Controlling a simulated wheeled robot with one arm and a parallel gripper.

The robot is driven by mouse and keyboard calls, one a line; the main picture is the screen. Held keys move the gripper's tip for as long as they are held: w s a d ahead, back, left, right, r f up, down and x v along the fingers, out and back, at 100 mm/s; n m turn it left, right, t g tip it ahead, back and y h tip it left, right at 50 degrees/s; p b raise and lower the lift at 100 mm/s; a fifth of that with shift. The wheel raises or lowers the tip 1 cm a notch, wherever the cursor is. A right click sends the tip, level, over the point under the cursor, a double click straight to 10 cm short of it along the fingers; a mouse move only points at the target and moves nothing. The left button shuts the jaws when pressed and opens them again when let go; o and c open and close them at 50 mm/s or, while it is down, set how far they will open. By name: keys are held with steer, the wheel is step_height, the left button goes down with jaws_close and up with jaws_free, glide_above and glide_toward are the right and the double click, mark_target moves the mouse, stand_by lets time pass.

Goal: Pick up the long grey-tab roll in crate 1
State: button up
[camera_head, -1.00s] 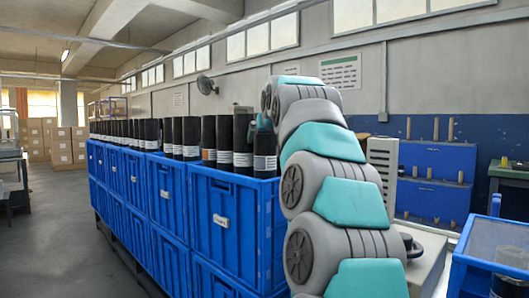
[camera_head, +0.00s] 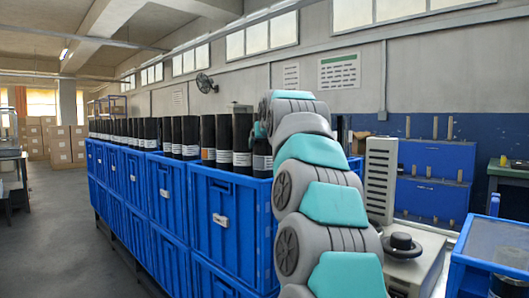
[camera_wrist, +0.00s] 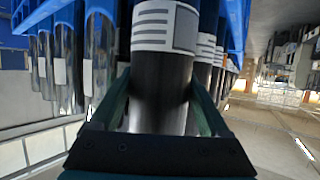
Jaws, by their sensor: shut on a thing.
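My gripper (camera_wrist: 160,92) is shut on a dark roll (camera_wrist: 160,75) with a white printed label, between its two teal fingers in the wrist view. No tab colour shows on this roll. In the head view my arm hides most of the gripper; a teal part of it (camera_head: 258,131) shows at the top of a dark white-labelled roll (camera_head: 262,158) at the near end of the row. This roll stands in the nearest blue crate (camera_head: 235,215). Its lower part is hidden by the crate wall. The crate number is too small to read.
Several dark rolls (camera_head: 224,140) stand close beside it in a row of stacked blue crates (camera_head: 135,175) running to the back left. More rolls show close by in the wrist view (camera_wrist: 205,55). A blue bin (camera_head: 485,250) is at the right. The left floor (camera_head: 60,230) is clear.

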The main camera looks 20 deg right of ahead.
jaws_close()
steer(key=shift+r, duration=0.15)
stand_by(0.4)
